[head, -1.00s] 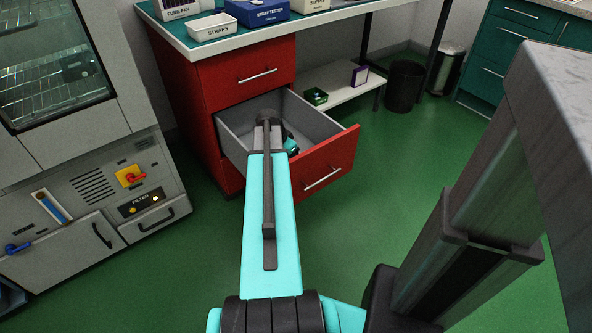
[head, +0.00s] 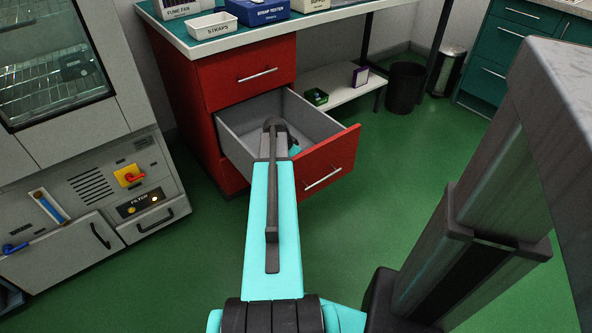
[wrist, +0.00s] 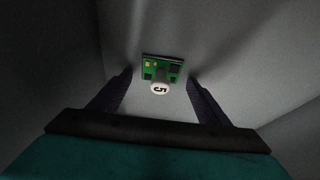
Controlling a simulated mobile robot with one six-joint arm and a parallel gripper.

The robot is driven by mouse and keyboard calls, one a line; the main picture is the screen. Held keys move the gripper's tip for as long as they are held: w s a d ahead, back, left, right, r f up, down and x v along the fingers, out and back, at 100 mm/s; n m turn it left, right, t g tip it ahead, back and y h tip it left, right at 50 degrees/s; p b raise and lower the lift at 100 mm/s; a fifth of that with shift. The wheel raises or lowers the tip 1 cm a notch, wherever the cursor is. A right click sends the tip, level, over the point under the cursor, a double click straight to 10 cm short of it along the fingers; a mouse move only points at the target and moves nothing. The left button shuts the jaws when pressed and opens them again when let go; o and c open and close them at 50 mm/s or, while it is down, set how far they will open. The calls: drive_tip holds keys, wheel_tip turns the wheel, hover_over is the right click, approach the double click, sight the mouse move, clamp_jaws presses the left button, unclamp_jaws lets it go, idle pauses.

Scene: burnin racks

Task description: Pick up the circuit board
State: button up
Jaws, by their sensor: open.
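The circuit board (wrist: 163,69) shows in the wrist view as a small green board with dark and gold parts. A round white piece marked with a dark "5" shows at its lower edge. The board lies on the grey floor of the open drawer, between and a little beyond my fingertips. My gripper (wrist: 160,92) is open, with one dark finger on each side of the board, and no contact with it can be seen. In the head view my arm reaches into the drawer (head: 238,130), hiding the board and most of my gripper.
The drawer's grey walls rise close around my gripper. Its red front (head: 325,165) stands out from the red cabinet (head: 240,75) under a bench. A grey oven cabinet (head: 90,180) stands at left. A low shelf (head: 335,85) and dark bin (head: 404,88) stand behind. Green floor is free at right.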

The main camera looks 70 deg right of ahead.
idle(0.3)
drive_tip(key=c, duration=1.1)
drive_tip(key=shift+r, duration=0.1)
drive_tip(key=shift+c, duration=0.2)
wheel_tip(320, 180, up, 10)
drive_tip(key=shift+f+p, duration=0.1)
drive_tip(key=shift+p, duration=1.05)
